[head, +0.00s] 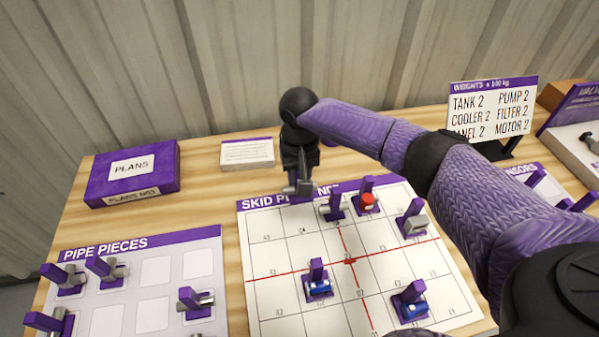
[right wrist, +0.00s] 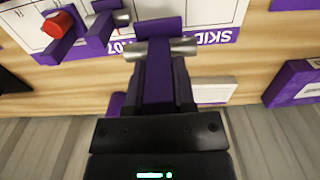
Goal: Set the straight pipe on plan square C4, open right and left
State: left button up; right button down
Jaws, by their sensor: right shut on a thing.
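The straight pipe, a silver tube with a purple tab (head: 303,188), is in my right gripper (head: 301,172). In the right wrist view the tube (right wrist: 180,47) lies crosswise, and my right gripper (right wrist: 160,85) is shut on its purple tab. In the head view the pipe is over the back edge of the plan board (head: 262,266), by its purple title strip; its height above the board is hard to tell. The square labels are too small to read surely, so I cannot identify C4. My left gripper is not in view.
The pipe pieces tray (head: 150,238) is at left. A purple plans box (head: 130,172) and white card (head: 247,153) lie behind.

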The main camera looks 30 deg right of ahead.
jog(key=shift+f+b, duration=1.2)
jog(key=shift+f, duration=1.4)
jog(key=shift+f, duration=0.1)
jog(key=shift+f+b, duration=0.85)
jog(key=shift+f, duration=0.8)
jog(key=shift+p, duration=0.35)
jog(key=shift+f+b, duration=0.45)
jog(key=shift+f, duration=0.3)
jog(key=shift+c, duration=1.8)
grip_release()
